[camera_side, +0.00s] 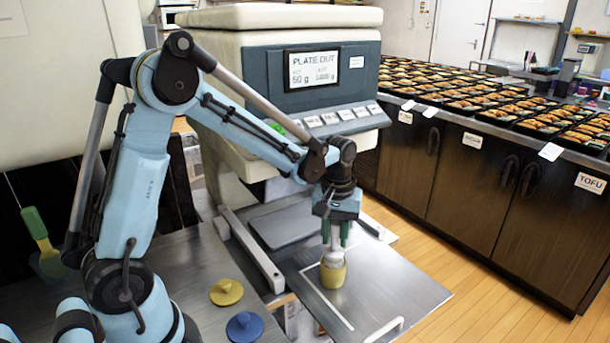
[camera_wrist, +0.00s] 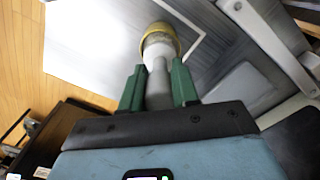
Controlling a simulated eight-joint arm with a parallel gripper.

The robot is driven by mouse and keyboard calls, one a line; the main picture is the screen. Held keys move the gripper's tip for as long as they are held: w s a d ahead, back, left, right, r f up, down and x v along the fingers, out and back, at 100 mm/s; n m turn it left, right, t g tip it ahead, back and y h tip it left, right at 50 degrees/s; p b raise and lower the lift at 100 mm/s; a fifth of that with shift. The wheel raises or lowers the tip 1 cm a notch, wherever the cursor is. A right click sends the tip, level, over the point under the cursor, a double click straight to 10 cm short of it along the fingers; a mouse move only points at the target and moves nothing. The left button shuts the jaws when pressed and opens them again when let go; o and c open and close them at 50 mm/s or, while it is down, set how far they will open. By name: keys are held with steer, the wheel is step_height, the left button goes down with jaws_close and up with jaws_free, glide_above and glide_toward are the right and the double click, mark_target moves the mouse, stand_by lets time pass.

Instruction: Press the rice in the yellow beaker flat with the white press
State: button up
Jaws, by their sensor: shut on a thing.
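The yellow beaker (camera_side: 333,275) stands upright on the metal shelf in front of the plate machine. The white press (camera_side: 334,241) is above it, with its lower end at or inside the beaker's mouth. My gripper (camera_side: 336,234) has its green fingers shut on the press's handle, directly over the beaker. In the wrist view the press (camera_wrist: 159,82) runs from between the fingers of my gripper (camera_wrist: 158,88) to the yellow beaker rim (camera_wrist: 158,30). The rice is hidden, so I cannot tell how flat it is.
A yellow lid (camera_side: 226,292) and a blue lid (camera_side: 244,326) with knobs lie on the metal table at the front left. The plate machine (camera_side: 320,75) stands behind the shelf (camera_side: 400,290). Bento trays (camera_side: 480,100) fill the counter at the right. The shelf right of the beaker is clear.

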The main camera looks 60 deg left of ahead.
mark_target(336, 222)
steer(key=shift+f, duration=1.75)
steer(key=shift+r, duration=0.15)
stand_by(2.9)
steer(key=shift+r, duration=3.15)
steer(key=shift+r, duration=0.1)
steer(key=shift+r, duration=1.9)
steer(key=shift+r, duration=0.1)
